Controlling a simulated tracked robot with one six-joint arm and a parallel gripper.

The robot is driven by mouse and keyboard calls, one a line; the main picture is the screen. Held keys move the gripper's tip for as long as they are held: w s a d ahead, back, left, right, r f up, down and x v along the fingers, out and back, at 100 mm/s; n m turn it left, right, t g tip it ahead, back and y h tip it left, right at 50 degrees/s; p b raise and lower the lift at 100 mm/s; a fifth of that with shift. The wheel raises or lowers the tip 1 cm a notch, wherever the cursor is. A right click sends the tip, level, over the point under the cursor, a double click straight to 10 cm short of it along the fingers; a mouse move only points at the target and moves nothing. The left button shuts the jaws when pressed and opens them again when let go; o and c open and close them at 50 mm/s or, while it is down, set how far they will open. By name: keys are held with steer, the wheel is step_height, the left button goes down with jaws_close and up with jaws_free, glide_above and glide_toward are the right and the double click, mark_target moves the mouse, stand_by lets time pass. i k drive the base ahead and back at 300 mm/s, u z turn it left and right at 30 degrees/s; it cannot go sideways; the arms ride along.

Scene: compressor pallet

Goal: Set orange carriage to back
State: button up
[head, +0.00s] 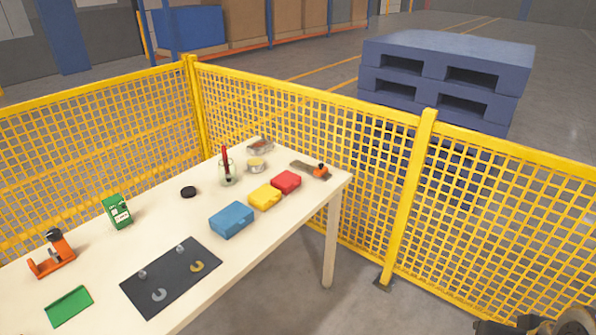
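A small orange carriage (320,171) with a dark knob sits on a flat grey-brown rail (302,167) near the far right corner of the table. The carriage is toward the right end of the rail, and the bare rail stretches to its left. Fine markings on the rail are too small to read. My gripper does not show in the head view. Only dark and tan parts that look like mine show at the bottom right edge.
Red (286,182), yellow (265,196) and blue (231,219) boxes stand in front of the rail on the table (180,222). Yellow mesh fence (290,120) runs close behind the table.

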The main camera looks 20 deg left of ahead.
mark_target(322, 170)
steer(key=u, duration=0.75)
steer(key=i, duration=0.9)
steer(key=u, duration=0.55)
steer(key=i, duration=1)
steer(key=u, duration=0.55)
